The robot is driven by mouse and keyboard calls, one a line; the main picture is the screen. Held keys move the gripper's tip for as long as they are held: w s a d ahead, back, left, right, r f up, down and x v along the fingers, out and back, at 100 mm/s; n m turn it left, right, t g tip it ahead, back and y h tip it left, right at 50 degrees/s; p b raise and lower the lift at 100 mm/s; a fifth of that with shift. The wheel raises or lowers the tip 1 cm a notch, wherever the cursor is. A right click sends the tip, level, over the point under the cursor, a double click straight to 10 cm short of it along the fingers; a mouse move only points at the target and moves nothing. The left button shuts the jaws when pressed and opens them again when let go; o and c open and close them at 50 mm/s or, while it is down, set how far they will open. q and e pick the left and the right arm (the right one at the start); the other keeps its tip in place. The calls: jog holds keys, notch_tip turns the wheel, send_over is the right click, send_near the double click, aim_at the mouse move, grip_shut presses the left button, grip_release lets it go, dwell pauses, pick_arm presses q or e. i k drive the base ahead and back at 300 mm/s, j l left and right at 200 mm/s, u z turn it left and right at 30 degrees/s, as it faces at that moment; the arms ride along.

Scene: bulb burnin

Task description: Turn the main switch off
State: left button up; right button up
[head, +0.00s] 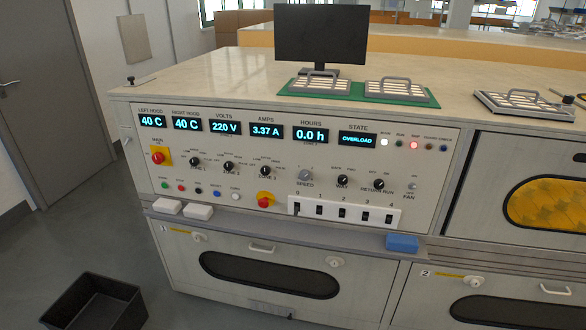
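The control panel (290,165) fills the front of the bench. A red rotary knob on a yellow plate, which looks like the main switch (157,158), sits at its left end; its small label and exact pointing are too small to read surely. The state display (357,140) reads OVERLOAD. The volts display (225,127) shows 220 V and the amps display (265,131) 3.37 A. A white lamp (384,142) and a red lamp (414,145) are lit. Neither of my grippers is in view.
A red mushroom button (265,201) sits lower on the panel. Two white blocks (198,212) and a blue block (402,243) lie on the ledge below. A black bin (98,300) stands on the floor at left. A monitor (321,35) stands on top.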

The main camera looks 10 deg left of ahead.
aim_at(157, 157)
jog(key=u, duration=1.3)
